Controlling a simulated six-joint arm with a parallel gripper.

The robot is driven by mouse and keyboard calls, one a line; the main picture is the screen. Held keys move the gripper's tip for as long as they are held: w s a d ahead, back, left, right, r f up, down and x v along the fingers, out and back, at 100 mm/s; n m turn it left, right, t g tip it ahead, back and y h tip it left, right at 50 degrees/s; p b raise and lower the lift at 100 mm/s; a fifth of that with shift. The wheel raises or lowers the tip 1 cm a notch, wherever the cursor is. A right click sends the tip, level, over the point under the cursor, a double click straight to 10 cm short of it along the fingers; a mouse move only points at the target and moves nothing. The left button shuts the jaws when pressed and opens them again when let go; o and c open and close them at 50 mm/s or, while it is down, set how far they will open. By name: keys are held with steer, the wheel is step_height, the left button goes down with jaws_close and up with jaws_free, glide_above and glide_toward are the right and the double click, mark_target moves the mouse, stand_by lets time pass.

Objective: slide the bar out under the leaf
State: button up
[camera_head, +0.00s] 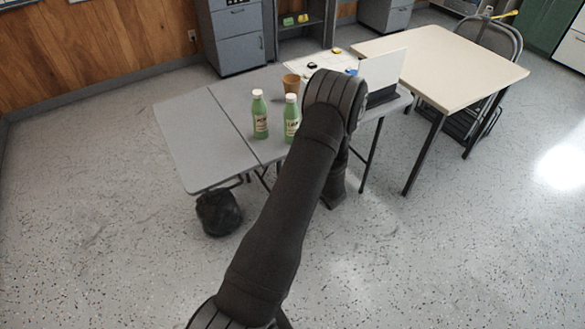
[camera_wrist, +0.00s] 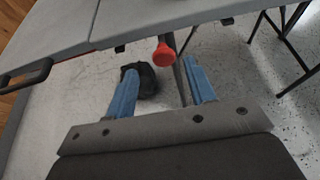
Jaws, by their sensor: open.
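The grey table (camera_head: 232,97) has a leaf (camera_head: 190,135) on its left, past a seam; the leaf looks roughly level with the top. In the wrist view the leaf (camera_wrist: 45,35) is at upper left. A red knob (camera_wrist: 164,54) shows just below the table's edge, right of the seam, with a dark bar (camera_wrist: 171,40) behind it. My gripper (camera_wrist: 160,66) is open, its blue fingers either side of the knob in the picture; I see no contact. In the head view my arm hides the fingers and the knob.
Two green bottles (camera_head: 260,115), a brown cup (camera_head: 291,83) and a laptop (camera_head: 382,75) stand on the table. A black bag (camera_head: 218,212) lies on the floor by the leaf. A black handle (camera_wrist: 27,78) hangs at the leaf's edge. Table legs (camera_wrist: 285,45) stand at right.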

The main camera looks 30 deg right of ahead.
steer(key=v, duration=1.3)
steer(key=shift+r, duration=0.1)
steer(key=x, duration=1.7)
steer(key=shift+o, duration=0.2)
steer(key=shift+d, duration=0.1)
stand_by(0.3)
